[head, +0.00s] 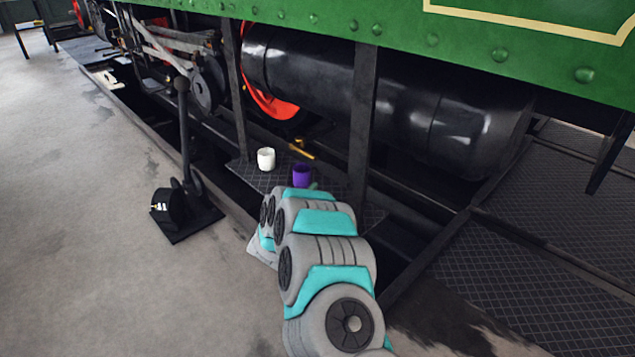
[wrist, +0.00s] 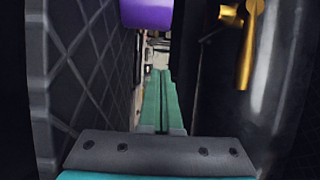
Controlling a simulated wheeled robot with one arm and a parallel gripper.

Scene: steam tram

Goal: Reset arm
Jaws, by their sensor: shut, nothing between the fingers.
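My arm reaches forward from the bottom of the head view, over the pit edge to the dark tread-plate step (head: 245,175) beside the tram. In the wrist view my gripper (wrist: 160,75) shows as two teal fingers lying together, with nothing between them. In the head view the gripper is mostly hidden behind my arm links. A purple cup (head: 303,174) stands on the step just beyond the arm. It also shows in the wrist view as a purple shape (wrist: 146,12) at the top, close to the fingers; I cannot tell whether they touch.
A white cup (head: 266,158) stands on the step left of the purple one. A brass fitting (head: 301,149) lies behind, also in the wrist view (wrist: 248,45). A black lever stand (head: 187,215) is at left. Dark posts (head: 363,110) and a black tank (head: 390,95) crowd the arm. Open floor (head: 80,240) lies left.

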